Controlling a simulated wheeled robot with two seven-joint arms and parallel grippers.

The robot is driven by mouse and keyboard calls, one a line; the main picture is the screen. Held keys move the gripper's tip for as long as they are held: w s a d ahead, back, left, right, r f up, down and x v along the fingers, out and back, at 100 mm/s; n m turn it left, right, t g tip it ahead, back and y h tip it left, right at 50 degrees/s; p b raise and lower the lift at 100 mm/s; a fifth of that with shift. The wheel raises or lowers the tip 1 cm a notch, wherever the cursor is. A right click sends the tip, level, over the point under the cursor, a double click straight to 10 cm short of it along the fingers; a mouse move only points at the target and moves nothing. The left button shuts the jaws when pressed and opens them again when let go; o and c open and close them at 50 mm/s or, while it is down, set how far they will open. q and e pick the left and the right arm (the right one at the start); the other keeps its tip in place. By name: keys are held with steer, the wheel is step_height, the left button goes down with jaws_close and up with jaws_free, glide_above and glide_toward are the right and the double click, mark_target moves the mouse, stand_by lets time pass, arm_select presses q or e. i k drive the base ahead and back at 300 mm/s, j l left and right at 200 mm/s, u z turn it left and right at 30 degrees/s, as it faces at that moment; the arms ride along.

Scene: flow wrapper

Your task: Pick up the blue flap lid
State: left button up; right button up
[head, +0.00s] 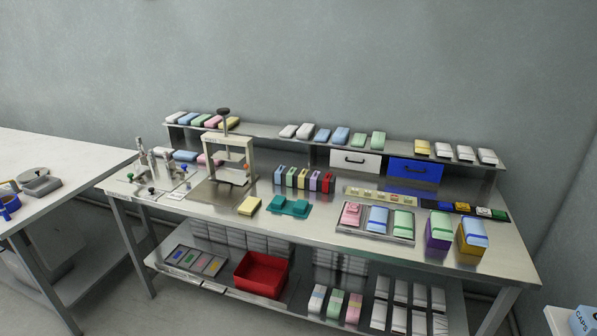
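No part is clearly marked as the blue flap lid, and I cannot tell which blue piece it is. A light blue top (473,231) sits on an orange-yellow box (472,249) at the right end of the bench. Beside it stands a purple box (437,240) with a green and blue top (439,222). A blue item (378,218) lies in the metal tray between a pink one and a green one. A small blue object (9,207) is on the left table, cut by the picture edge. Neither gripper is in view.
A press (228,150) stands on the bench, left of centre. A teal fixture (289,205) and yellow block (249,206) lie near the front edge. A raised shelf (270,131) holds packs, with white and blue drawers (414,171) beneath. A red bin (262,274) is below.

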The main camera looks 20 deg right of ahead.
mark_target(442, 205)
steer(key=z, duration=1.45)
